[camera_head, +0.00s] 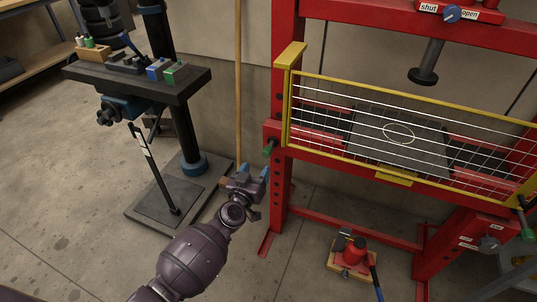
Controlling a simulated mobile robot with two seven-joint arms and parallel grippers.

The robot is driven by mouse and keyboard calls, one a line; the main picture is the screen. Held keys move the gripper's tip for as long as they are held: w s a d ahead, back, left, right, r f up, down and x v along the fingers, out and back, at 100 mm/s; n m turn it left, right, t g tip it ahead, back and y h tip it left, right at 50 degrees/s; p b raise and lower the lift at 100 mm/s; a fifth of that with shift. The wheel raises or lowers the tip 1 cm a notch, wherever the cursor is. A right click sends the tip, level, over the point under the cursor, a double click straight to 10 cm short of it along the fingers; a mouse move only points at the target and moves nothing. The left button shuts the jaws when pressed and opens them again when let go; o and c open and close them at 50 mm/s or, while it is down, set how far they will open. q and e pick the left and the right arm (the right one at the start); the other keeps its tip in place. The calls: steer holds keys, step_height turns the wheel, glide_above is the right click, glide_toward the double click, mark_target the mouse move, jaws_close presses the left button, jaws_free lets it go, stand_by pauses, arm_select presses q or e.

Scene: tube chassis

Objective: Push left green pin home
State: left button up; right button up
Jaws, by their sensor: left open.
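The left green pin (269,147) sticks out of the left upright of the red press frame (277,195), just below the yellow guard's left end. A short dark length shows between its green grip and the red upright. My left gripper (254,170) is below and slightly left of the pin, with its blue-tipped fingers open and empty. It appears apart from the pin. Another green pin (527,235) shows at the right upright, at the picture's edge. My right gripper is not in view.
A yellow wire guard (408,129) covers the press bed. A drill press table (140,80) with small blocks stands at left. A wooden pole (238,85) leans behind my gripper. A red jack (354,252) sits on the floor between the uprights.

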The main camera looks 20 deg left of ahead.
mark_target(265, 155)
arm_select(q)
steer(key=w+b, duration=0.1)
steer(key=w, duration=0.6)
steer(key=shift+d+f+b, duration=0.1)
steer(key=shift+f+b, duration=0.1)
steer(key=shift+b, duration=0.15)
steer(key=shift+w+r, duration=0.15)
steer(key=shift+w, duration=0.45)
